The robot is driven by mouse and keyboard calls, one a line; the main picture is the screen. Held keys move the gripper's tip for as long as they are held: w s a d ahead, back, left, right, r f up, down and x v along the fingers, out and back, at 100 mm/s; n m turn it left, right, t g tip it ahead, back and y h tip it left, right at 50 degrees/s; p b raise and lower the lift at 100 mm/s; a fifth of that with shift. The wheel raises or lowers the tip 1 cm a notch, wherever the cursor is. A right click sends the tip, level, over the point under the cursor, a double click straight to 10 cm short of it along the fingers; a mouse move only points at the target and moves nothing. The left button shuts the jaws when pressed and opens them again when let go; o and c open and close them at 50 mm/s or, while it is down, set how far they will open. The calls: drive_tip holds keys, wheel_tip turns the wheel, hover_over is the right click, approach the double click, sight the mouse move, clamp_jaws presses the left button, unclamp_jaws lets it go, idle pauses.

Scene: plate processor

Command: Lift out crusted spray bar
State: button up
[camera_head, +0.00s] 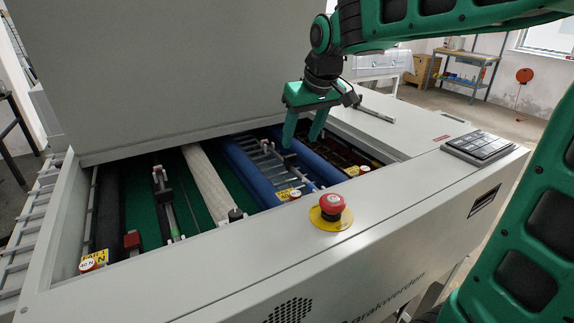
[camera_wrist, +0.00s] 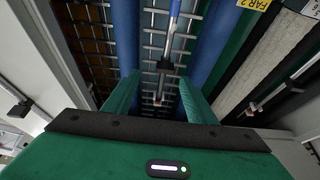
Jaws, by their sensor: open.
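My gripper (camera_head: 301,140) is open above the open machine, with its two green fingers pointing down over the section between the blue rollers. The wrist view shows the open gripper (camera_wrist: 160,98) with a dark clip and a slim bar (camera_wrist: 174,22) between and beyond the fingers. This bar runs over a metal grid; nothing is held. Another slim bar with dark end holders (camera_head: 166,200) lies in the green-floored section at left in the head view; it also shows at right in the wrist view (camera_wrist: 290,80). I cannot make out a crust on either bar.
A raised grey cover (camera_head: 180,70) stands behind the opening. Blue rollers (camera_head: 243,170) and a pale roller (camera_head: 205,180) flank the bars. A red emergency button (camera_head: 331,204) sits on the front ledge. Another slim bar (camera_head: 376,115) lies on the right deck.

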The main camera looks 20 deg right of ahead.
sight(290, 155)
drive_tip(key=f, duration=0.1)
drive_tip(key=w+a+f, duration=0.1)
drive_tip(key=f, duration=0.1)
drive_tip(key=shift+w+a+f, duration=0.1)
drive_tip(key=shift+w+a, duration=0.05)
drive_tip(key=shift+w, duration=0.05)
drive_tip(key=shift+x, duration=2.5)
drive_tip(key=shift+w, duration=0.15)
drive_tip(key=c, duration=1.3)
